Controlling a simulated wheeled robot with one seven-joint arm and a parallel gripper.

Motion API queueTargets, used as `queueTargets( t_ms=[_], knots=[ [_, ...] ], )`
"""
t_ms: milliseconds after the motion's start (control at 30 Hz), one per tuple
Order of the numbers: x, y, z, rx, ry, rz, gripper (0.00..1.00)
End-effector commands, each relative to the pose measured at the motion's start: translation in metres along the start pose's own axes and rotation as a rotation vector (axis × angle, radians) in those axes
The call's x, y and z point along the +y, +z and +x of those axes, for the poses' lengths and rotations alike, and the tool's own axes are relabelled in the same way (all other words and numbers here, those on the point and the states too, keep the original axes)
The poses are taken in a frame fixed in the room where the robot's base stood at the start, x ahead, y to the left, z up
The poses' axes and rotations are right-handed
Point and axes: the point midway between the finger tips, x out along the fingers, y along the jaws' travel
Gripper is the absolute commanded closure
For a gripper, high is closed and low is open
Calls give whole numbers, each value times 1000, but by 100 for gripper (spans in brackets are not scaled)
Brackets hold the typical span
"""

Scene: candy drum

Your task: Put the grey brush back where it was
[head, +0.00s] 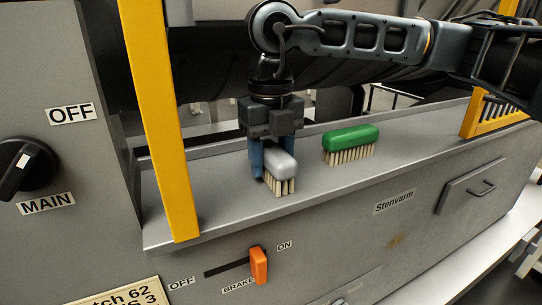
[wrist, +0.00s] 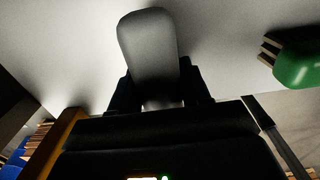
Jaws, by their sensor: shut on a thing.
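The grey brush (head: 281,163) has a light grey back and pale bristles pointing down. In the head view it is at the left part of the grey ledge (head: 225,205), just right of the yellow post. My gripper (head: 268,165) points down from above, its blue fingers shut on the brush. The bristle tips look at or very near the ledge surface; I cannot tell if they touch. In the wrist view the grey brush (wrist: 148,45) sticks out between the dark fingers (wrist: 158,95).
A green brush (head: 350,142) stands bristles down on the ledge to the right, apart from my gripper. A yellow post (head: 157,120) rises close on the left. A yellow guard (head: 492,118) stands at the far right. Between it and the green brush the ledge is clear.

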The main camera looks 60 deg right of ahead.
Motion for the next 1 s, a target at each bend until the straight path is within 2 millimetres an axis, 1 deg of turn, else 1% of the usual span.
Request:
queueTargets(
  t_ms=[167,200,433,667,833,967,1000],
  knots=[
    [0,0,4,-1,0,0,77],
    [0,0,2,0,0,0,49],
    [0,0,2,0,0,0,28],
    [0,0,1,0,0,0,28],
    [0,1,-6,-3,-1,1,28],
    [0,1,-27,-4,-3,1,28],
    [-1,2,-36,-5,-3,2,28]
  ],
)
